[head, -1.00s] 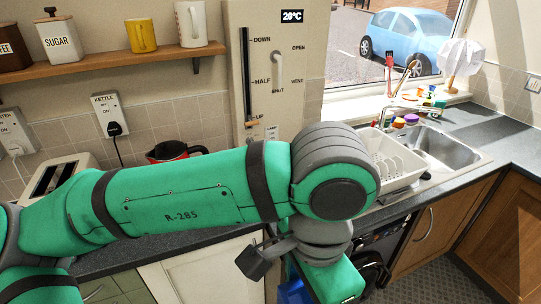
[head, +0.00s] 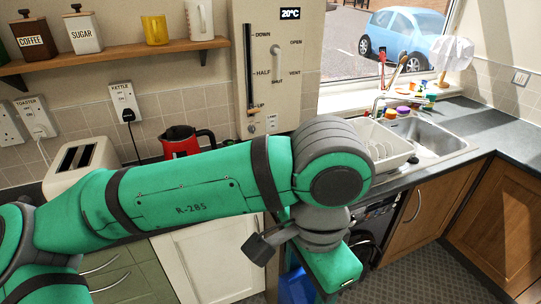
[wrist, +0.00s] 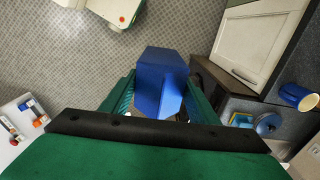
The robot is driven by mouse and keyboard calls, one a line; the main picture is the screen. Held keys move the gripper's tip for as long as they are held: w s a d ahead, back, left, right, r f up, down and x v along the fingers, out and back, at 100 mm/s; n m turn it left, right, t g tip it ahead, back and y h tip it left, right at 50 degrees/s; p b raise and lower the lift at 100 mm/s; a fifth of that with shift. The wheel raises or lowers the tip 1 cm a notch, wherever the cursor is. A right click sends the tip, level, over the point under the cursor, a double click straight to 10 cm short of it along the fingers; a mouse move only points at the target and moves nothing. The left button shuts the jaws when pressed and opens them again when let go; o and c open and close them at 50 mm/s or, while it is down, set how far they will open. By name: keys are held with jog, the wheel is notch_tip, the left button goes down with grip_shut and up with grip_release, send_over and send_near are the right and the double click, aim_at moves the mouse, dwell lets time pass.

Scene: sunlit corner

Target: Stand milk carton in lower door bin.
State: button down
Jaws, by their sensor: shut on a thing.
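In the wrist view my gripper (wrist: 161,94) is shut on a plain blue box-shaped carton (wrist: 163,72), which I take for the milk carton. It sits between the two green fingers and sticks out past their tips, above the grey patterned floor. In the head view only a blue patch of it (head: 296,286) shows beside my arm's end, and the fingers are hidden. I cannot make out a fridge door or its lower bin for certain. A white tray-like piece holding small items (wrist: 30,125) shows at the wrist view's left edge.
A white cupboard door (wrist: 258,42) and a blue mug (wrist: 298,97) lie to the right in the wrist view. A red kettle (head: 181,143), toaster (head: 80,162) and dish rack (head: 380,145) stand on the worktop.

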jog(key=w+f+n, duration=0.3)
jog(key=w+f, duration=0.1)
jog(key=w, duration=0.7)
jog(key=w+a+f+n, duration=0.2)
jog(key=w+f, duration=0.4)
jog(key=f, duration=0.4)
jog(key=w+a+f+n, duration=0.2)
jog(key=w+f+n, duration=0.1)
jog(key=w+f, duration=0.55)
jog(key=s+f+n, duration=0.2)
jog(key=s+f, duration=0.3)
jog(key=f, duration=1.1)
jog(key=s+a+f+n, duration=0.1)
jog(key=s+f+n, duration=0.2)
jog(key=f, duration=1.2)
jog(key=shift+s+a+f, duration=0.25)
jog(key=shift+s+f, duration=0.1)
jog(key=shift+s, duration=0.6)
jog(key=shift+a, duration=0.15)
jog(key=shift+s, duration=0.15)
